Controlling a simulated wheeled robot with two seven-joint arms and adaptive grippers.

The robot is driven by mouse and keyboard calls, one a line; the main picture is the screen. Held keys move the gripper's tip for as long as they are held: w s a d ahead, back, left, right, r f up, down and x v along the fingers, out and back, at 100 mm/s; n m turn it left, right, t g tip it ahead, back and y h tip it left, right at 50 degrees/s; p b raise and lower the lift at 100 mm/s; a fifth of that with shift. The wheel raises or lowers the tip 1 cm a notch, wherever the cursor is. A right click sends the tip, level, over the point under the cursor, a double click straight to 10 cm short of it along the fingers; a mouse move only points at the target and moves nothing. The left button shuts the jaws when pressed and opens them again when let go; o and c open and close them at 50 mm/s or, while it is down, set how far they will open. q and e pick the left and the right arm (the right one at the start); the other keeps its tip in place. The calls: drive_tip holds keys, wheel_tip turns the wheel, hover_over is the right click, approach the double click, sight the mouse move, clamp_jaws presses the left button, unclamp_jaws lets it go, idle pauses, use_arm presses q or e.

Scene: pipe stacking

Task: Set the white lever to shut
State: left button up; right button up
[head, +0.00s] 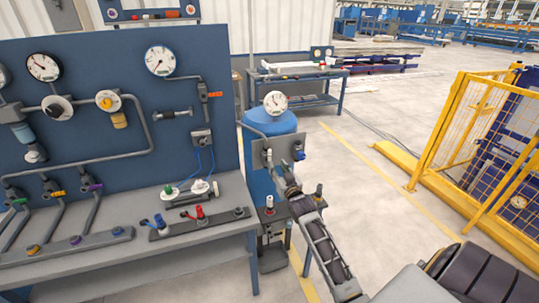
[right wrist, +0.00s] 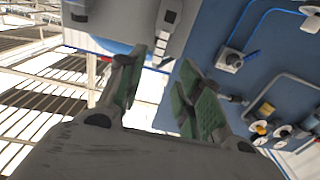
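A grey plate (head: 279,149) stands in front of a blue tank, with small pale fittings on it. A small pale handle (head: 299,147) at its right side may be the white lever. It is too small to tell how it is set. My right gripper (head: 283,178) is just below this plate, and its fingers are hard to make out there. In the right wrist view my right gripper (right wrist: 160,63) has its green-padded fingers apart with nothing between them. A pale grey fitting (right wrist: 170,14) on a grey surface lies beyond the fingertips. My left gripper is not in view.
A blue gauge board (head: 190,100) and grey bench (head: 238,200) with blue and red levers stand at left. The blue tank (head: 272,122) carries a gauge. A yellow fence (head: 470,140) is at right, with open floor between.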

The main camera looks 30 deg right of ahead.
sight(270, 155)
drive_tip(key=shift+p+x, duration=0.65)
drive_tip(key=shift+x, duration=5)
drive_tip(key=shift+d, duration=0.1)
clamp_jaws()
